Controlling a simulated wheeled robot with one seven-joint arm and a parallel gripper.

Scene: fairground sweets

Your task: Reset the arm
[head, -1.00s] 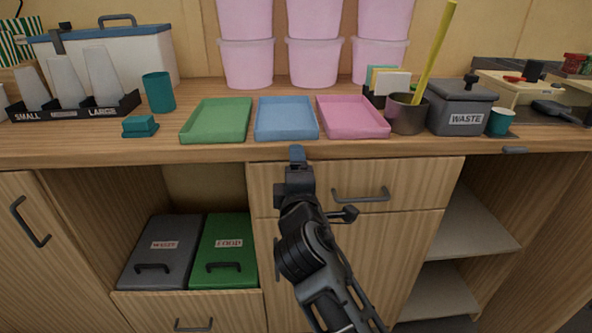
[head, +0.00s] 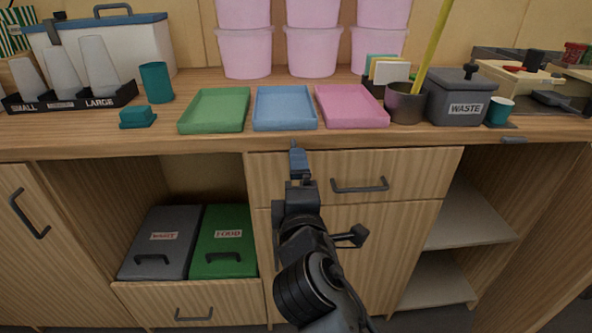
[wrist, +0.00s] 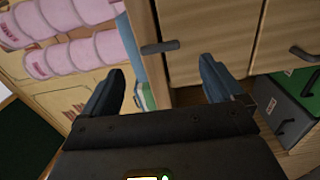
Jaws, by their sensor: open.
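My gripper (head: 299,160) is in front of the drawer front, just below the counter's front edge, with my arm reaching up from the bottom of the head view. In the wrist view my gripper (wrist: 158,92) has its two blue-grey fingers wide apart, with nothing between them. It holds nothing. The counter edge and cabinet fronts show beyond the fingers. The head view does not show clearly how far the fingertips are from the counter.
Green (head: 214,110), blue (head: 285,108) and pink (head: 350,106) trays sit on the counter above my gripper. A drawer handle (head: 360,186) sticks out to the right. Grey (head: 160,242) and green (head: 224,241) lidded bins stand in an open bay at lower left. A waste pot (head: 461,97) stands at right.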

